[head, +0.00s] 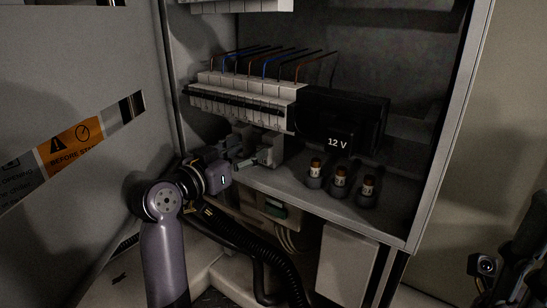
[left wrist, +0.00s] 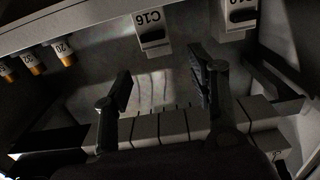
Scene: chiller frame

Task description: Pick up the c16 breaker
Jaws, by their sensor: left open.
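The C16 breaker (left wrist: 152,32) is a pale block with its label facing the left wrist camera, at the top centre of that view. In the head view a pale breaker (head: 269,152) on the cabinet shelf appears to be the same one. My left gripper (left wrist: 160,70) is open, its two dark fingers apart with nothing between them. In the picture its fingertips lie below the C16 breaker and do not touch it. In the head view my left gripper (head: 236,166) is at the shelf's front left, just left of the breaker; its fingers are hard to make out.
A second breaker (left wrist: 237,14) stands beside the C16. Three fuses (head: 340,182) stand to the right on the shelf (head: 300,190). A black 12 V box (head: 345,115) and a row of wired modules (head: 240,100) are behind. An open door (head: 60,100) flanks the left.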

